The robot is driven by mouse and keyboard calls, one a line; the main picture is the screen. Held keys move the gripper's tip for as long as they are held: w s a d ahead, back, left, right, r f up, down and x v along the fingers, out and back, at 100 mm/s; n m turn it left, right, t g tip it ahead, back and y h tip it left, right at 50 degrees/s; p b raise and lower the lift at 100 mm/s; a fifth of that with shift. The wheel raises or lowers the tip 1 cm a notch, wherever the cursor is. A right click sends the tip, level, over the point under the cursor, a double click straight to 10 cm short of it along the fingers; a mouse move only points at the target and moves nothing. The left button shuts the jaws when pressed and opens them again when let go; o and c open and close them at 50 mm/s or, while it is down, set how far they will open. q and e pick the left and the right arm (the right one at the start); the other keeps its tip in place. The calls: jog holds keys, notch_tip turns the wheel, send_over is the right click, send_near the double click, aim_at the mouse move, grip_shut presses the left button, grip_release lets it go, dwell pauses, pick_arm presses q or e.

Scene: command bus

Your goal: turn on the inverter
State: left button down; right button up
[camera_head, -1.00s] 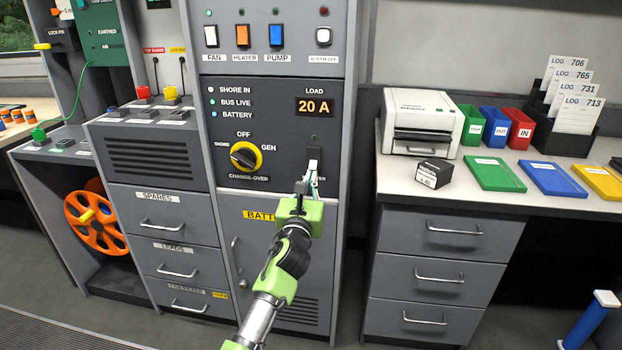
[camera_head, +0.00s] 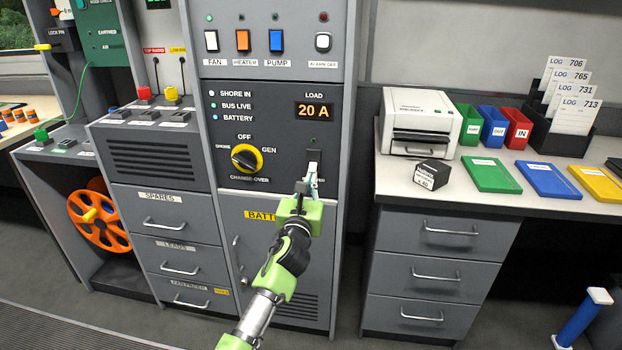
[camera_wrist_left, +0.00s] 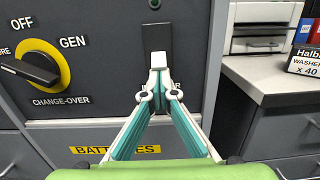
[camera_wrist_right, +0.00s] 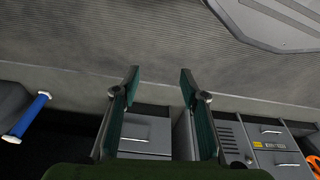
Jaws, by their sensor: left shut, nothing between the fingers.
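The inverter switch shows as a dark upright plate (camera_head: 314,156) on the grey panel, right of the yellow change-over knob (camera_head: 247,158). In the left wrist view the plate (camera_wrist_left: 157,38) has a white block (camera_wrist_left: 158,58), seemingly its lever, at its lower part. My left gripper (camera_head: 305,186) is shut and empty, its fingertips (camera_wrist_left: 157,80) just below this block; I cannot tell whether they touch. The label under the switch is mostly hidden by the fingers. A small dark green lamp (camera_head: 314,141) above the plate looks unlit. My right gripper (camera_wrist_right: 159,80) is open and empty, above the floor.
The load display (camera_head: 314,111) reads 20 A. Rocker switches (camera_head: 243,40) line the panel above. At right, a counter (camera_head: 455,180) holds a printer (camera_head: 420,120), a small dark box (camera_head: 432,174) and coloured trays. An orange reel (camera_head: 98,220) sits at lower left.

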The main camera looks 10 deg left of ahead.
aim_at(311, 171)
jog(key=s+d+f+g+p, duration=0.1)
jog(key=s+f+p, duration=0.8)
jog(key=f, duration=0.2)
jog(key=s+d+r+p, duration=0.2)
jog(key=s+r+p, duration=0.1)
jog(key=s+p, duration=0.75)
pick_arm(q)
jog(key=r+g+p, duration=0.1)
jog(key=g+p, duration=0.1)
jog(key=p, duration=0.1)
jog(key=s+r+g+p, duration=0.1)
jog(key=r+g+p, duration=0.1)
jog(key=g+p, duration=0.1)
jog(key=shift+r+p, duration=0.1)
jog(key=shift+p, duration=0.45)
jog(key=shift+f, duration=0.35)
jog(key=shift+r+p, duration=0.8)
jog(key=shift+r, duration=0.05)
pick_arm(e)
notch_tip(311, 171, up, 9)
jog(key=shift+s+d+g, duration=0.2)
jog(key=shift+s+g, duration=0.2)
